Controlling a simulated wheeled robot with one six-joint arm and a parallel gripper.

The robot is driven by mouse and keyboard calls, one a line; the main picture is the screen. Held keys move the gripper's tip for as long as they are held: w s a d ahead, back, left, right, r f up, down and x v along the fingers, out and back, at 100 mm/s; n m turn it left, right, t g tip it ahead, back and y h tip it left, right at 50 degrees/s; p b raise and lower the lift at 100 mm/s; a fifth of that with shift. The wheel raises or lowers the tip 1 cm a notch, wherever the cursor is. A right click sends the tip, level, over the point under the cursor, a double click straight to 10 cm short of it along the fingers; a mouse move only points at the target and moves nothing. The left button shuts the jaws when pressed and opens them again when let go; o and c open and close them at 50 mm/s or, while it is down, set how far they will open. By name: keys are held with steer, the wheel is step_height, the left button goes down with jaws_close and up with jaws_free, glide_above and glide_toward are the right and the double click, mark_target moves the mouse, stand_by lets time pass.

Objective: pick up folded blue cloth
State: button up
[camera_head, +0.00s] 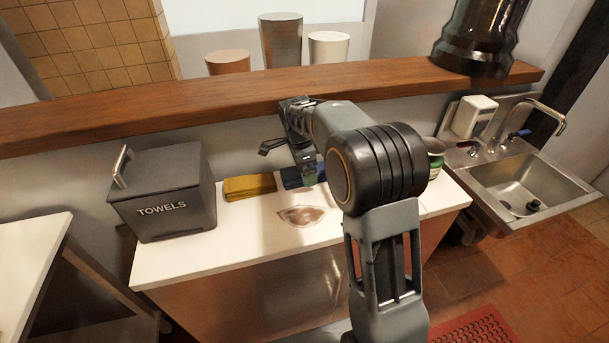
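The folded blue cloth (291,178) lies on the white counter, right of a folded yellow cloth (250,187). My arm hides part of the blue cloth's right side. My gripper (285,160) hangs over the blue cloth from behind and above, with one dark finger sticking out to the left. The other finger is not clear, and I cannot tell whether the gripper touches the cloth or how far its fingers are apart.
A dark grey TOWELS box (165,195) stands left of the cloths. A wooden ledge (200,107) with several cups runs behind the counter (225,245). A brown-patterned patch (301,216) lies in front of the blue cloth. A metal sink (525,180) is at right.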

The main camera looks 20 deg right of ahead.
steer(key=shift+d+f, duration=0.1)
steer(key=shift+f, duration=0.75)
steer(key=c, duration=1)
steer(key=shift+r, duration=0.1)
step_height(320, 180, up, 28)
steer(key=p, duration=0.5)
